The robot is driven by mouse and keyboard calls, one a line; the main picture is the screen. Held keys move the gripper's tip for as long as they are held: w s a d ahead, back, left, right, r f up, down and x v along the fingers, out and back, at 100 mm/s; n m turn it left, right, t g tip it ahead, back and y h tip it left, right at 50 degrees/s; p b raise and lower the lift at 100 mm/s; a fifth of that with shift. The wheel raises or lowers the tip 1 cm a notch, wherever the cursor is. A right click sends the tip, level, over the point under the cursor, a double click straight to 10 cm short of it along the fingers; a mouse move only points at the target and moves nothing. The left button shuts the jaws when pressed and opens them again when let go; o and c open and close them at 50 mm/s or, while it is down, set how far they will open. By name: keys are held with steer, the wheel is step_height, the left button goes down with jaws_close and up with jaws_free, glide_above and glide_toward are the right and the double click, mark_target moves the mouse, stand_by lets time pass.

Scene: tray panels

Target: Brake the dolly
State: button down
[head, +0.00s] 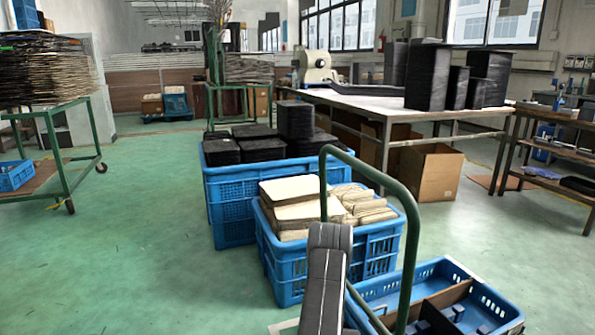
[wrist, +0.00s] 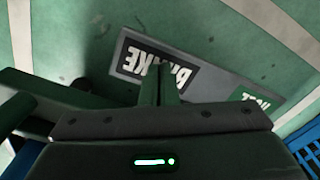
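The dolly's green tube handle (head: 408,230) rises at the lower middle of the head view. The dolly's base and wheels are mostly out of that view or hidden. In the wrist view a grey pedal plate (wrist: 209,82) lies over the green floor, slanting down to the right. It bears a black BRAKE label (wrist: 150,66), upside down in this view, and a green label (wrist: 258,97) that is hard to read. My gripper (wrist: 164,72) appears shut, its narrow fingers together and empty. The fingertips overlap the BRAKE label in the picture; I cannot tell whether they touch it.
A blue crate of pale blocks (head: 275,250) and a blue crate of black stacks (head: 228,198) stand behind the handle. A partitioned blue crate (head: 495,318) is at lower right. Dark green tubing (wrist: 30,82) crosses the wrist view's left side. Open floor (head: 130,240) lies left.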

steer(key=shift+f, duration=0.4)
steer(key=shift+r, duration=0.15)
steer(key=shift+r+p, duration=1.7)
steer(key=shift+r, duration=1.7)
steer(key=shift+f, duration=0.1)
step_height(320, 180, down, 7)
steer(key=b, duration=0.3)
steer(key=shift+b, duration=0.35)
steer(key=shift+s+r, duration=0.1)
steer(key=shift+r, duration=0.1)
